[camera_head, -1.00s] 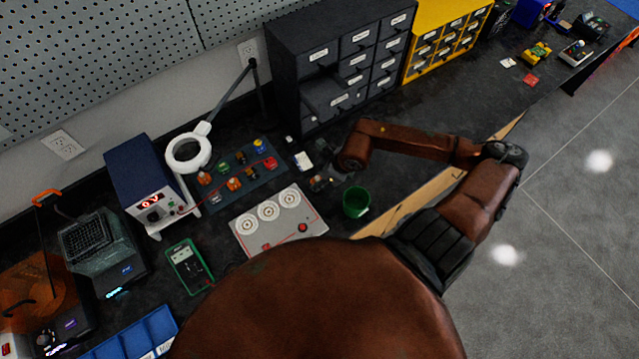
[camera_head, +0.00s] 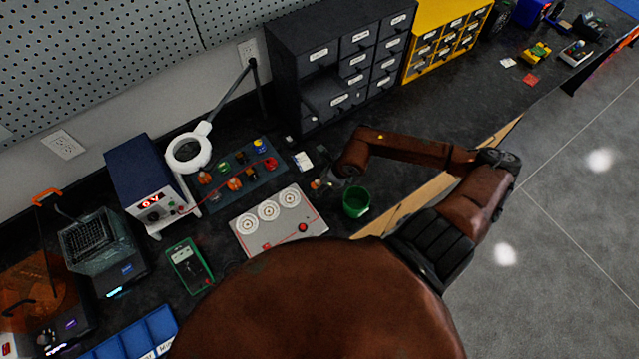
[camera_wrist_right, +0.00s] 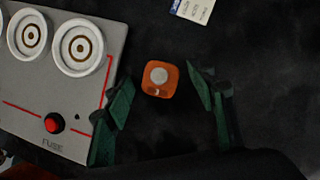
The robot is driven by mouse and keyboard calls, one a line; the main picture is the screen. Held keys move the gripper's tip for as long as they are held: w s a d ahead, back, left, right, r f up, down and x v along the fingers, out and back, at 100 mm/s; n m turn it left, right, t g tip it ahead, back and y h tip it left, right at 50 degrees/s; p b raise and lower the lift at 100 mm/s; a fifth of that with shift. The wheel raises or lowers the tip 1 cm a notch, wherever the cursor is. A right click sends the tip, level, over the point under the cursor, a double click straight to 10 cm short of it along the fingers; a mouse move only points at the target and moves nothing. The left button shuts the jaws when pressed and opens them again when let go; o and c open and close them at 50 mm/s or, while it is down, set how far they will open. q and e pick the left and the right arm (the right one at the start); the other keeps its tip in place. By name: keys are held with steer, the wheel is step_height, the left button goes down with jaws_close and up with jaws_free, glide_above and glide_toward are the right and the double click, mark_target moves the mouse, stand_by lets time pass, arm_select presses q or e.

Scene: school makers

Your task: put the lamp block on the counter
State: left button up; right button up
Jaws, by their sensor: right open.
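An orange block with a pale round top (camera_wrist_right: 158,78), which looks like the lamp block, lies on the dark counter (camera_wrist_right: 250,35) in the right wrist view. My right gripper (camera_wrist_right: 160,97) is open, with one green fingertip on each side of the block and a gap to both. In the head view my right gripper (camera_head: 329,182) is small and low over the counter, between the grey board and the green cup. The block is only a small orange spot there (camera_head: 315,184). My left gripper is out of view.
The grey board with white dials (camera_head: 272,220) is just left of the right gripper. A green cup (camera_head: 356,203) stands to its right. Several coloured blocks sit on a blue mat (camera_head: 215,200). A white label card (camera_wrist_right: 193,9) lies behind. Dark drawers (camera_head: 345,60) stand at the back.

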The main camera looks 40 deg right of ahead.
steer(key=shift+r, duration=0.15)
steer(key=p+v, duration=0.1)
steer(key=v, duration=1.1)
